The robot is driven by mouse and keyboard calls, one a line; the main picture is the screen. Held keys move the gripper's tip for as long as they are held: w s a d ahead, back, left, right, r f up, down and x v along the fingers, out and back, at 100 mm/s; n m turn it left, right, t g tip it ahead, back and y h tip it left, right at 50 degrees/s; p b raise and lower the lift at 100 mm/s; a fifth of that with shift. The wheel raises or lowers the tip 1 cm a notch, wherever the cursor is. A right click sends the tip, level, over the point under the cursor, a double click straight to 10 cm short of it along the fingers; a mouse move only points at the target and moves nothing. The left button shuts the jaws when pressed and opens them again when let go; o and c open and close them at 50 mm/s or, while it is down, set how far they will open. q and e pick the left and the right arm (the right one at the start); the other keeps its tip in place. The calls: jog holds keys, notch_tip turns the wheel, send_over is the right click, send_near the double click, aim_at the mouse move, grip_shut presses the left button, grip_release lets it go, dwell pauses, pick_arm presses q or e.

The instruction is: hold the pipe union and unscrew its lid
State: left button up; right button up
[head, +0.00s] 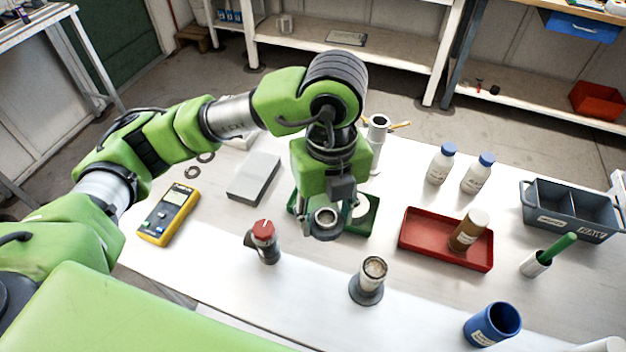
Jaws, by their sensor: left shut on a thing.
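My left gripper (326,226) hangs over the front of the green tray (366,226), pointing down. It is shut on a small round metal piece (325,216) with a ring-shaped top. This may be the pipe union or its lid; I cannot tell which, and the gripper hides most of it. A grey metal cylinder with an open-looking top (373,270) stands upright on a round dark base at the front, apart from the gripper. A grey fitting with a red cap (263,235) stands to the left of the gripper. My right gripper is not in view.
A yellow meter (168,214) and a grey box (254,178) lie left. A red tray (420,240) holds a brown bottle (468,232). Two blue-capped white bottles (441,164), a grey bin (568,227) and a blue cup (492,325) stand right. The front-centre white table is mostly clear.

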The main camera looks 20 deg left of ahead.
pick_arm(q)
jog(key=shift+w+a+n, duration=0.3)
jog(key=shift+w+a, duration=0.05)
jog(key=shift+w, duration=0.05)
jog(key=p, duration=0.1)
send_over(314, 202)
jog(key=s+d, duration=0.2)
jog(key=s, duration=0.2)
notch_tip(314, 202, down, 4)
jog(key=w+f, duration=0.1)
jog(key=w+a+f, duration=0.1)
jog(key=f, duration=0.1)
jog(key=w+f+p, duration=0.1)
jog(key=shift+a+f, duration=0.15)
jog(key=shift+a, duration=0.2)
jog(key=shift+w+a+f, duration=0.15)
jog(key=shift+w+f, duration=0.25)
jog(key=shift+f, duration=0.15)
notch_tip(314, 202, down, 3)
jog(key=shift+w+a+p, duration=0.1)
jog(key=shift+p, duration=0.75)
jog(key=shift+f, duration=0.2)
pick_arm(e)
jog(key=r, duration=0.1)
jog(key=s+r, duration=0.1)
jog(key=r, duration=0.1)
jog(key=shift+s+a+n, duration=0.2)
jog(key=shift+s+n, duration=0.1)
